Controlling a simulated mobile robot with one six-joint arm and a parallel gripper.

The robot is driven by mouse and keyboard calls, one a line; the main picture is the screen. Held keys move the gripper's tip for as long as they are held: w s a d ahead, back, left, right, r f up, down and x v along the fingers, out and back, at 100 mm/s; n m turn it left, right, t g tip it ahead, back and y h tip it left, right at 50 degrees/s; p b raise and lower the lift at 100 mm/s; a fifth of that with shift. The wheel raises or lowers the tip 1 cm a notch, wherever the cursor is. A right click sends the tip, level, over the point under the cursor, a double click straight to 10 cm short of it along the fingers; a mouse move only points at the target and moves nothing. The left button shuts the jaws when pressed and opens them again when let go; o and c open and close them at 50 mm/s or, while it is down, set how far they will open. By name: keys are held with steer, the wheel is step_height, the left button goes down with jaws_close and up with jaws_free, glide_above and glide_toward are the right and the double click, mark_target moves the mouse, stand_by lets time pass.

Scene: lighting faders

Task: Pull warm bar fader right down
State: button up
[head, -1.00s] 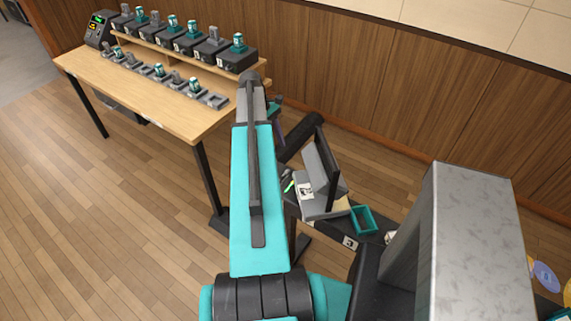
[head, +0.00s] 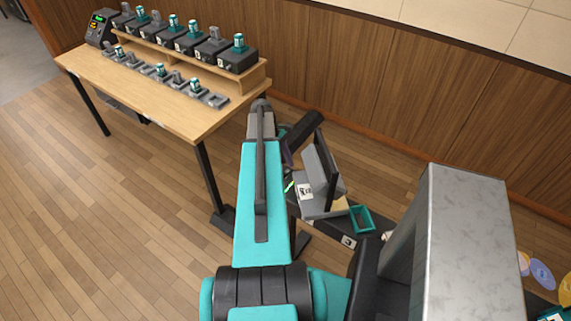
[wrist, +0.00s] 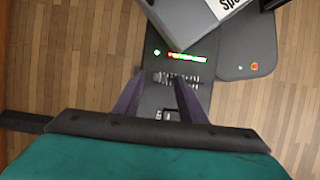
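A dark console (wrist: 165,95) lies below my gripper in the wrist view. It carries a lit green and red strip (wrist: 186,57) and a row of small pale marks or controls (wrist: 176,79). I cannot pick out the warm bar fader or read its label. My gripper (wrist: 160,76) is open, its two purple fingers apart with nothing held between them. The fingers appear over the console, near the row. Whether they touch it is unclear. In the head view my arm hides most of the gripper and console.
A grey slanted box (head: 318,175) with a label stands close beside the arm. A teal tray (head: 362,219) lies nearby. A wooden table (head: 150,98) with a shelf of several dark and teal devices stands at left. The floor between is clear.

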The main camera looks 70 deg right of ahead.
steer(key=shift+s+f, duration=0.15)
steer(key=shift+f, duration=0.2)
jaws_close()
steer(key=shift+w+a+b, duration=0.2)
steer(key=shift+w+a, duration=0.15)
steer(key=shift+a, duration=0.85)
steer(key=shift+w+a+b, duration=0.2)
steer(key=shift+w+a, duration=0.1)
steer(key=shift+a, duration=0.95)
steer(key=shift+w+a+b, duration=0.2)
steer(key=shift+w+a, duration=0.15)
steer(key=shift+a, duration=0.85)
jaws_free()
